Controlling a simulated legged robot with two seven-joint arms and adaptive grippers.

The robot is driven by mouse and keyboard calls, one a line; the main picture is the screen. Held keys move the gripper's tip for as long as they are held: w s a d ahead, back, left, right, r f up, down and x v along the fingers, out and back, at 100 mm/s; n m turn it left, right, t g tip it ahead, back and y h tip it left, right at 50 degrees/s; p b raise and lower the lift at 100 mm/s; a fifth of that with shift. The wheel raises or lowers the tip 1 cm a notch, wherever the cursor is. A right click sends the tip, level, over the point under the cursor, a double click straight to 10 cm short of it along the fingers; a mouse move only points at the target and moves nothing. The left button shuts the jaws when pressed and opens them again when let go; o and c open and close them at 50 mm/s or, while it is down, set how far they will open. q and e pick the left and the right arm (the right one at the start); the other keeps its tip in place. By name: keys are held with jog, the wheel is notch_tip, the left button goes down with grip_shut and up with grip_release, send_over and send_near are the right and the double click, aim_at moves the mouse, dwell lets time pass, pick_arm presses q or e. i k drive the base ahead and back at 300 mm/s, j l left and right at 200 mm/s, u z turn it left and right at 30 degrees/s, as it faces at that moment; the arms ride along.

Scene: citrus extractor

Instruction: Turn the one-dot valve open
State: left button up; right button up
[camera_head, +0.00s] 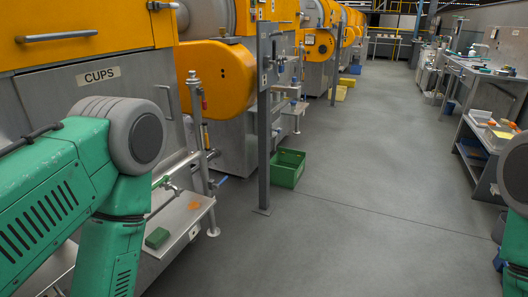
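No valve with a clearly readable single dot shows in this view. A grey metal post (264,130) stands left of centre, with small pale plates on it whose marks are too small to read. Fittings (281,60) sit beside its upper part; I cannot tell whether one is a valve. A thin upright pipe (197,120) with a small red part stands nearer, beside the machine. A small green and metal fitting (165,183) sits low by the near machine. My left arm fills the lower left and my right arm shows at the right edge. Neither gripper is in view.
The near machine has a panel labelled CUPS (98,76) and orange covers (218,78). A metal ledge (180,222) bears a green block (157,238). A green crate (287,168) stands on the floor. The grey aisle (350,190) is clear; workbenches (480,75) line the right.

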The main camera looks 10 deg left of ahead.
aim_at(217, 186)
jog(key=i+l+u, duration=0.15)
jog(key=i+u, duration=0.2)
jog(key=i+l+u, duration=0.35)
jog(key=i, duration=0.15)
jog(key=i+l+u, duration=0.75)
jog(key=i+l, duration=1.3)
